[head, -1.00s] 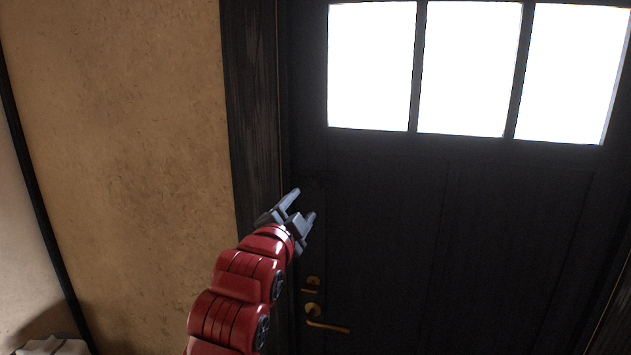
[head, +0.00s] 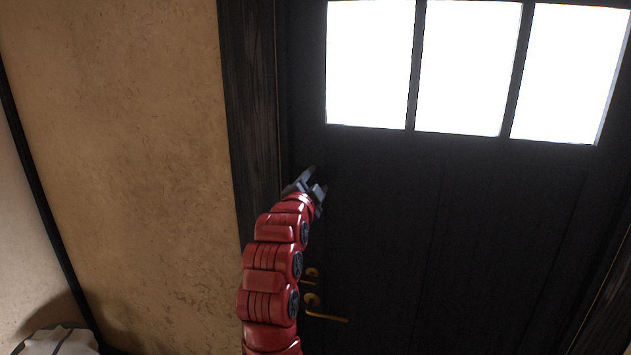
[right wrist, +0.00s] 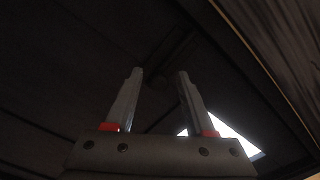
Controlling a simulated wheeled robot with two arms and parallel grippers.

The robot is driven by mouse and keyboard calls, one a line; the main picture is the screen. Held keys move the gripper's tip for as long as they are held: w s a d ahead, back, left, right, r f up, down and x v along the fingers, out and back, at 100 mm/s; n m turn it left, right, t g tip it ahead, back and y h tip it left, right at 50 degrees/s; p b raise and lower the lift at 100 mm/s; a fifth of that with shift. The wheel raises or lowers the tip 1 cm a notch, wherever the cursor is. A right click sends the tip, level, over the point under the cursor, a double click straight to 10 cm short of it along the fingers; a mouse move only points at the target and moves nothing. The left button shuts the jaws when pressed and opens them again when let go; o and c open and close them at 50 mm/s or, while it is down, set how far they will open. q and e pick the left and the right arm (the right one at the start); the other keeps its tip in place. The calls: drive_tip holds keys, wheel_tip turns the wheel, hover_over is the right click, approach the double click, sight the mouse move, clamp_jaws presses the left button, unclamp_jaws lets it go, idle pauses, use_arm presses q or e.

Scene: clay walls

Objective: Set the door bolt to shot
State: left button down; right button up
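The dark door (head: 400,230) fills the right of the head view. My right gripper (head: 316,180) is in front of the door's left edge, above the brass handle. Its two fingers are apart with nothing between them. In the right wrist view the open fingers (right wrist: 160,73) point at the dark door. A dim, dark bar-like shape, probably the door bolt (right wrist: 172,58), lies just beyond the fingertips. Its position is too dark to read, and I cannot tell whether the fingers touch it. In the head view I cannot make out the bolt. My left gripper is out of view.
A brass lever handle (head: 326,318) and a small brass lock plate (head: 312,274) sit below my gripper. The dark door frame (head: 250,110) and tan clay wall (head: 120,150) are on the left. Bright window panes (head: 460,65) are above. A pale object (head: 58,342) is at the lower left.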

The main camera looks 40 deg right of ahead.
clamp_jaws()
drive_tip(key=shift+r, duration=0.1)
idle(1.1)
